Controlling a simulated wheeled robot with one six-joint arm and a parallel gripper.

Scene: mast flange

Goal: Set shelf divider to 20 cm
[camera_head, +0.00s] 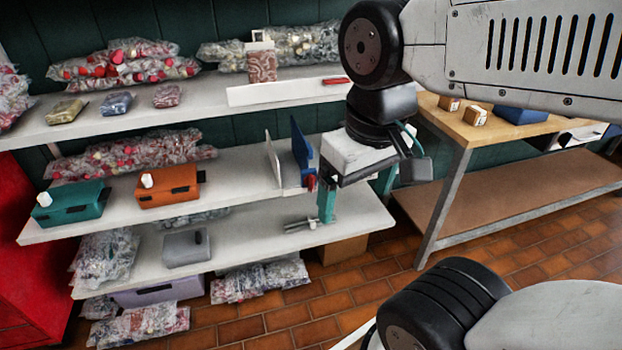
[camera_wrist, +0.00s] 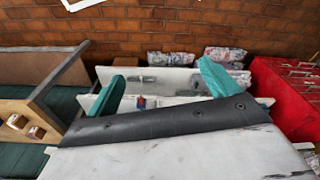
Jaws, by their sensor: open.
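A blue upright panel (camera_head: 301,150), apparently the shelf divider, stands near the right end of the white middle shelf (camera_head: 235,190). A red part (camera_head: 310,183) sits at its lower front. A thin white upright panel (camera_head: 273,160) stands just left of it, with a gap between. My gripper (camera_head: 355,192) is open and empty, in front of the shelf's right end and right of the blue panel. In the wrist view, its teal fingers (camera_wrist: 160,85) are spread wide, and a small blue and red part (camera_wrist: 141,102) shows between them, apart from both. No scale marks are readable.
A teal box (camera_head: 68,206) and an orange box (camera_head: 167,188) stand left on the middle shelf. A metal fitting (camera_head: 300,224) and grey box (camera_head: 186,247) lie on the lower shelf. The upper shelf (camera_head: 120,112) overhangs. A wooden table (camera_head: 470,130) stands right.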

